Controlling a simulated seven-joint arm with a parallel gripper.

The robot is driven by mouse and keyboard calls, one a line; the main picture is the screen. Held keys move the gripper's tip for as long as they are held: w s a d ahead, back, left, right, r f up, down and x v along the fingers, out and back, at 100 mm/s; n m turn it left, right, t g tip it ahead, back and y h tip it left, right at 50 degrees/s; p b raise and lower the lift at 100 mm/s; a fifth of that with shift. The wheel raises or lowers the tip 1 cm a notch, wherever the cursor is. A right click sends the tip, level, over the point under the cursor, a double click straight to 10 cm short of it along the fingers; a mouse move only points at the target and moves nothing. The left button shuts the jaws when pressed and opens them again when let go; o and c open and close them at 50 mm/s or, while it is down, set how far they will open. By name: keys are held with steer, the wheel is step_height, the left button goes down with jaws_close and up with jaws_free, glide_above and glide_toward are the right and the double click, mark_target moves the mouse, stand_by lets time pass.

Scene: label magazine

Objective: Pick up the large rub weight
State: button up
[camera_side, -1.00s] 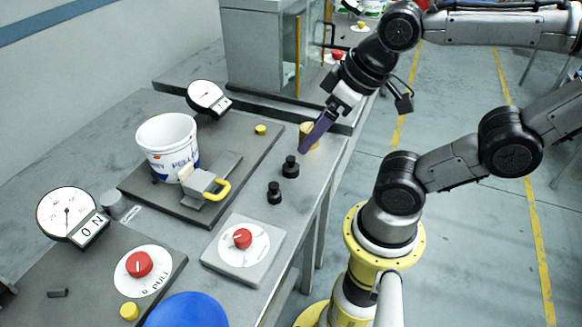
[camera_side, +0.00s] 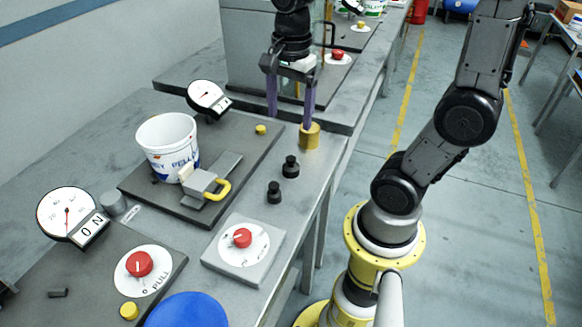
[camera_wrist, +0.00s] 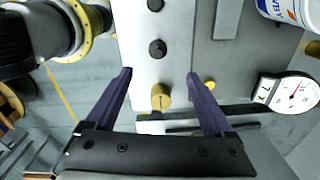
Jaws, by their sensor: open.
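Three knobbed weights stand along the bench's right edge: a brass cylinder (camera_side: 309,137), a larger black weight (camera_side: 290,167) and a smaller black weight (camera_side: 274,193). No label shows which one is the large rub weight. My gripper (camera_side: 290,121) is open and empty, pointing down near the brass cylinder; its right finger overlaps the cylinder's top in the side view. In the wrist view my gripper (camera_wrist: 160,73) has the brass cylinder (camera_wrist: 160,96) between its spread fingers in the picture, with the larger black weight (camera_wrist: 157,48) just past the fingertips. I cannot tell the height gap.
A white bucket (camera_side: 167,140) and a clamp with a yellow handle (camera_side: 217,190) sit on a dark plate left of the weights. A grey box with a red knob (camera_side: 242,238) is in front. A grey cabinet (camera_side: 246,60) stands behind. Bare bench surrounds the weights.

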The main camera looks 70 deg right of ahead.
mark_target(291, 158)
steer(key=f, duration=1.4)
steer(key=shift+d+f, duration=0.25)
steer(key=shift+d, duration=0.05)
jaws_close()
steer(key=shift+r, duration=0.1)
